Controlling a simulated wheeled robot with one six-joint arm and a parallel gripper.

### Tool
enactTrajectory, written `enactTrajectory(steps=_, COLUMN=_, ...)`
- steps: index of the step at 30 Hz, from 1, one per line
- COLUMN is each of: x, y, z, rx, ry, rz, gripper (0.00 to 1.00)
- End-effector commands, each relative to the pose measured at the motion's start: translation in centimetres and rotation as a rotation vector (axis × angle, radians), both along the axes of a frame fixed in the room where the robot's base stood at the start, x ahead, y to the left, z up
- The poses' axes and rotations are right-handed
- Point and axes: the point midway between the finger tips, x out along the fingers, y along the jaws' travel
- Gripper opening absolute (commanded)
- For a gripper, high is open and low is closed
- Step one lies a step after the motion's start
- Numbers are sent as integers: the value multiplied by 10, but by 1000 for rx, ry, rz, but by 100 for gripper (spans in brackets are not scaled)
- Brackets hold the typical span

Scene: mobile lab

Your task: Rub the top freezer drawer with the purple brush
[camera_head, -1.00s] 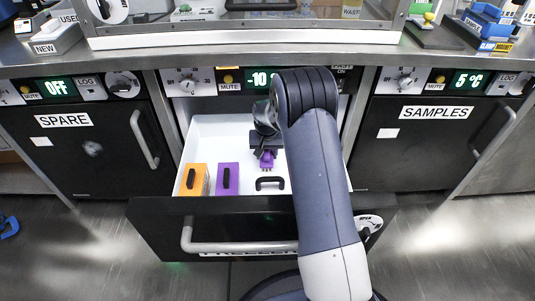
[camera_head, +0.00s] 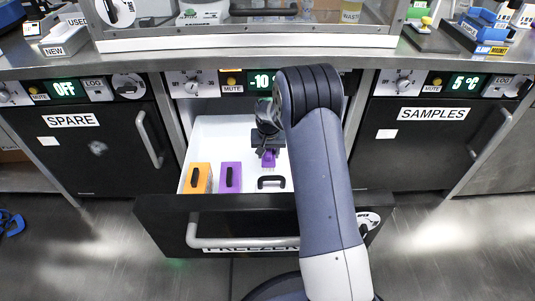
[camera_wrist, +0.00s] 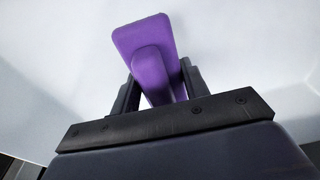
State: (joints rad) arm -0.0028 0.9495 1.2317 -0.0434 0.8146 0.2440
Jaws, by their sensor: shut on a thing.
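The freezer drawer (camera_head: 262,221) is pulled open, with a black front, a long handle and a white inside. My gripper (camera_head: 268,146) is inside the drawer's outline, toward the back. It is shut on the purple brush (camera_head: 268,159), which points down over the white drawer floor (camera_head: 225,135). In the wrist view the brush (camera_wrist: 146,55) sits between the two fingers (camera_wrist: 156,88), with pale drawer surface behind it. Whether the brush touches the drawer floor cannot be told.
The steel counter (camera_head: 270,59) overhangs the drawer's back.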

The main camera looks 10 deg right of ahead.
Motion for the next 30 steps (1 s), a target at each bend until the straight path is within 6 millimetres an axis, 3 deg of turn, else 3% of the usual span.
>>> enactTrajectory(steps=15, x=-7, y=-3, z=49, rx=0, ry=0, rz=1, gripper=14)
enactTrajectory(steps=30, x=-8, y=-4, z=50, rx=0, ry=0, rz=1, gripper=14)
